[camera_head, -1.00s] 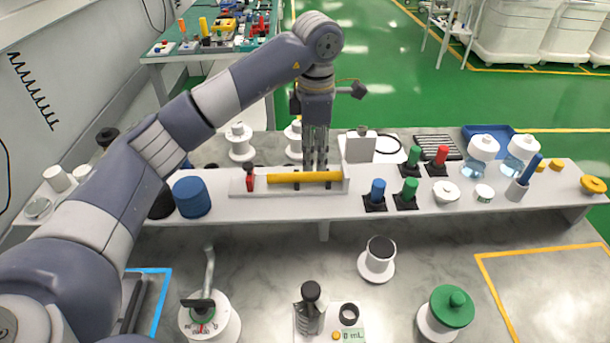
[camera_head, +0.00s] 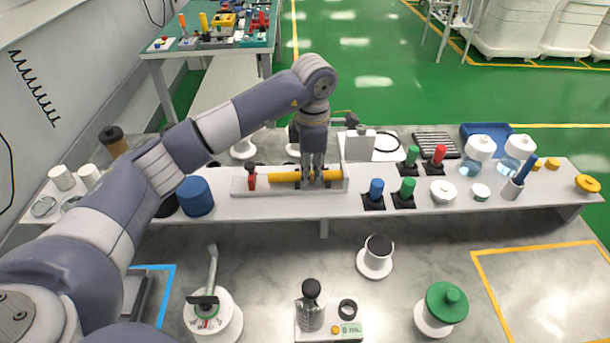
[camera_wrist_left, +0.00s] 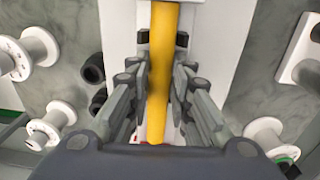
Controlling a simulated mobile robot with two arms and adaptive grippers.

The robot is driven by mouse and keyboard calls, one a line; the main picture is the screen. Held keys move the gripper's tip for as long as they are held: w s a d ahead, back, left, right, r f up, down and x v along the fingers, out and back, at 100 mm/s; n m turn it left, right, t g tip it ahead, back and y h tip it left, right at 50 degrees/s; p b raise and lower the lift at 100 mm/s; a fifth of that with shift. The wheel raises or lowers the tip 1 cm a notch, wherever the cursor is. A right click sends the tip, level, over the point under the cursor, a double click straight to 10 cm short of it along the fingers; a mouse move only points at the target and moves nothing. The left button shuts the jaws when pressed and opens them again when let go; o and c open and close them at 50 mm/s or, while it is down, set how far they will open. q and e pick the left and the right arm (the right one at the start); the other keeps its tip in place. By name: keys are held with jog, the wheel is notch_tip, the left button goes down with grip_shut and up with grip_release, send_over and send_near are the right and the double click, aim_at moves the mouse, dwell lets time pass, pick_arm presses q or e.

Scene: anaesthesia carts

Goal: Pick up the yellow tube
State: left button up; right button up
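The yellow tube (camera_head: 284,177) lies level along a white holder on the raised white shelf, with a red clamp-like piece (camera_head: 252,178) by its left end. My left gripper (camera_head: 313,184) points down over the right half of the tube, its fingers reaching to the tube's height. In the left wrist view the tube (camera_wrist_left: 160,60) runs between the two fingers of the gripper (camera_wrist_left: 160,75), with a narrow gap showing on each side. The gripper looks open around the tube, which rests in the holder. My right gripper is not in view.
A white box (camera_head: 360,145) stands close behind the gripper on the right. Blue (camera_head: 376,193) and green (camera_head: 405,190) capped pieces stand right of the holder. A blue cylinder (camera_head: 195,196) is left of it. The counter in front holds a white spool (camera_head: 376,258) and several devices.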

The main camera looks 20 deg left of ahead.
pick_arm(q)
grip_shut()
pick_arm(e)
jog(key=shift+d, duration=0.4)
pick_arm(q)
jog(key=shift+r, duration=0.15)
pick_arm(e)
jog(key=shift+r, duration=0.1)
